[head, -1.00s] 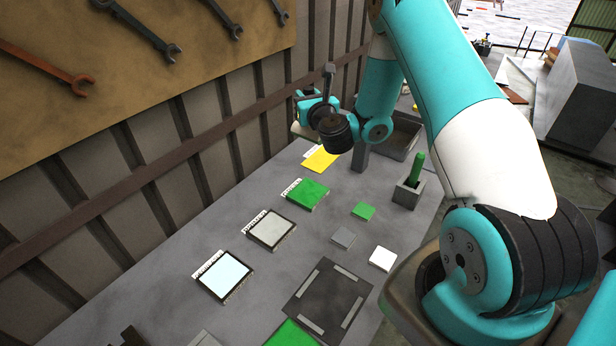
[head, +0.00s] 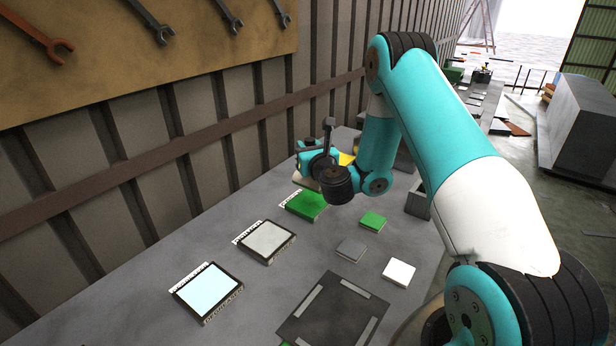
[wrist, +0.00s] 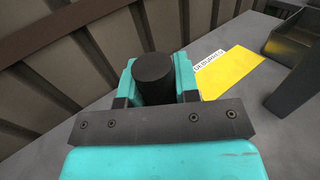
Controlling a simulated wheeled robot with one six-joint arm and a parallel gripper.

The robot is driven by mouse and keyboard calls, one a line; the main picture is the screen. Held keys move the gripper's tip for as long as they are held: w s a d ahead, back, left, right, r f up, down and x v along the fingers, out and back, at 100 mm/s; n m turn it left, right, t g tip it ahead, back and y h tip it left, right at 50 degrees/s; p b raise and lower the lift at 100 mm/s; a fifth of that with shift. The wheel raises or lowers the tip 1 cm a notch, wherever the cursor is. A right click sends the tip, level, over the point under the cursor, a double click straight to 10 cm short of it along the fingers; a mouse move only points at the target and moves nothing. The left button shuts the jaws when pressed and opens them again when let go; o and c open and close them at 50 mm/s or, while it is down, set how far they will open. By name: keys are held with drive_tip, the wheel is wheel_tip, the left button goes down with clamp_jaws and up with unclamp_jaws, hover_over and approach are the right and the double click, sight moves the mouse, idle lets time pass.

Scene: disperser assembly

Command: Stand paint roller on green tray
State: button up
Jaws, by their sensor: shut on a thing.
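The green tray (head: 309,205) lies on the grey bench, with a white label strip on its far left edge. My gripper (head: 307,160) is just beyond it in the head view, shut on the paint roller. The roller's dark round handle shows between the teal fingers in the wrist view (wrist: 154,78). A pale lower part of the roller (head: 303,182) hangs below the gripper in the head view, near the tray's far edge. I cannot tell whether it touches anything. The tray is not visible in the wrist view.
A yellow mat (wrist: 235,72) lies right of the gripper in the wrist view. Grey (head: 267,241) and pale blue (head: 208,290) trays lie nearer. Small green (head: 373,220), grey (head: 351,249) and white (head: 399,271) blocks stand to the right. A ribbed wall (head: 190,150) borders the bench.

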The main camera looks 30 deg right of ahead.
sight(307, 183)
drive_tip(key=shift+f+b, duration=1.9)
drive_tip(key=shift+f, duration=0.15)
drive_tip(key=shift+f, duration=0.2)
drive_tip(key=o, duration=1)
